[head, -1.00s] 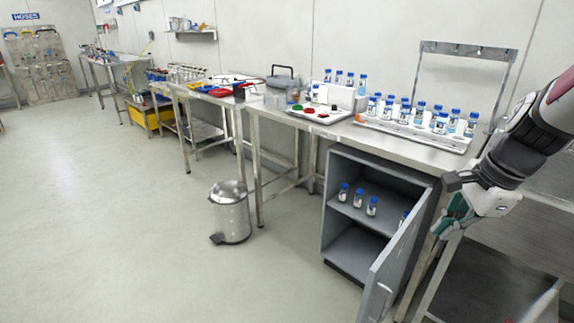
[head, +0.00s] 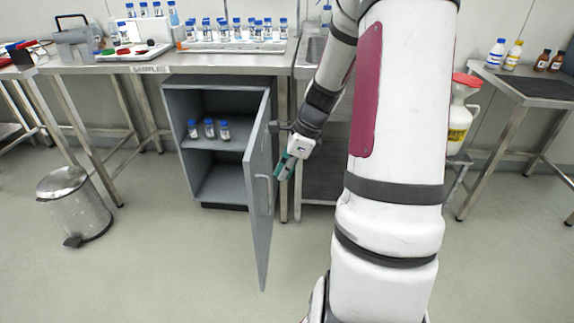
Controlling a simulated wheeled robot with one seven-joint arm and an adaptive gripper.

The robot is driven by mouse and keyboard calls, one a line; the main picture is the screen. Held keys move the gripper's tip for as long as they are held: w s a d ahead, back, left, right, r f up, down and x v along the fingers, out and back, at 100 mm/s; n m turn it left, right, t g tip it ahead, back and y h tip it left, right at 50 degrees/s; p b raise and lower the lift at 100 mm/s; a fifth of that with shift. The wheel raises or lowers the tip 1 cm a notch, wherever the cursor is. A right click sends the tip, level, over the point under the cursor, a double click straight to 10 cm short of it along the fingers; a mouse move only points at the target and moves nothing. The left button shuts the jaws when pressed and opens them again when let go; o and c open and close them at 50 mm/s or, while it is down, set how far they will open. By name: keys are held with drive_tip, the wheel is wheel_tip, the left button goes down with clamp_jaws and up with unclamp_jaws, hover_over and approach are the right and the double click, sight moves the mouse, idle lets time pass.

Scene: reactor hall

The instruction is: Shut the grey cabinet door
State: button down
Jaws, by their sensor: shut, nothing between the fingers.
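The grey cabinet (head: 178,120) stands under the steel bench. Its door (head: 260,190) is hinged on the right and stands wide open, swung out toward me. A pale handle (head: 264,196) shows on the door. My gripper (head: 284,172) is shut and empty, just right of the door, at about mid-height. I cannot tell whether its fingertips touch the door. Inside the cabinet, several small blue-capped bottles (head: 209,128) stand on the shelf (head: 225,143); the lower space looks empty.
A steel pedal bin (head: 75,205) stands on the floor at left. The bench (head: 220,62) above holds a rack of blue-capped bottles. Bench legs are close behind my gripper. A white container with a red lid (head: 460,115) is at right. The floor before the cabinet is clear.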

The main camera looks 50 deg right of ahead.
drive_tip(key=shift+w+a+f+b, duration=0.4)
drive_tip(key=shift+w+a+f, duration=0.4)
drive_tip(key=shift+w, duration=0.2)
drive_tip(key=shift+w+a+f+b, duration=0.4)
drive_tip(key=shift+w+a+f, duration=0.3)
drive_tip(key=shift+w+a, duration=0.25)
drive_tip(key=shift+w, duration=0.15)
